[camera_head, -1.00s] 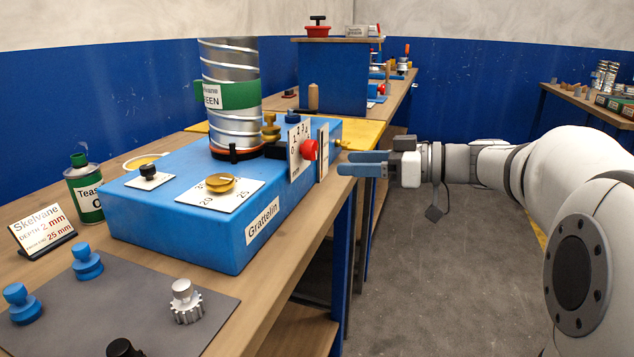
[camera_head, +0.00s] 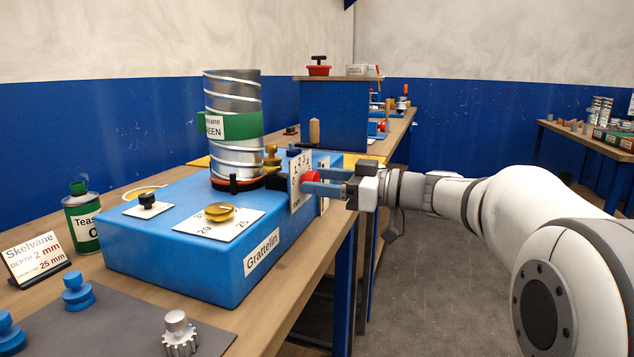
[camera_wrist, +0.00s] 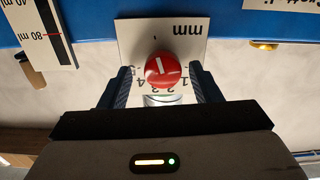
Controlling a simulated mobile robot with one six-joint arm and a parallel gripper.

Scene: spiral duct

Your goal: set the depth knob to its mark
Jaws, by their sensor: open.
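The depth knob (camera_head: 311,178) is a round red knob on an upright white scale plate (camera_head: 296,190) on the right side of the blue machine. In the wrist view the red knob (camera_wrist: 163,70) lies between the fingers of my open gripper (camera_wrist: 161,78). The fingers stand on either side of it; I cannot tell whether they touch. The plate reads "mm" and digits, upside down. A short white line on the knob's face runs nearly vertical in the wrist picture. I cannot tell which digit it matches. In the head view my gripper (camera_head: 318,181) partly hides the knob.
The blue machine (camera_head: 190,255) bears a silver spiral duct (camera_head: 235,155) and a yellow dial (camera_head: 220,212). A sign (camera_head: 32,256) reads "Skelvane", depth 2 mm and 25 mm. Another scale with ml marks (camera_wrist: 50,33) is beside the plate. The floor right of the bench is free.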

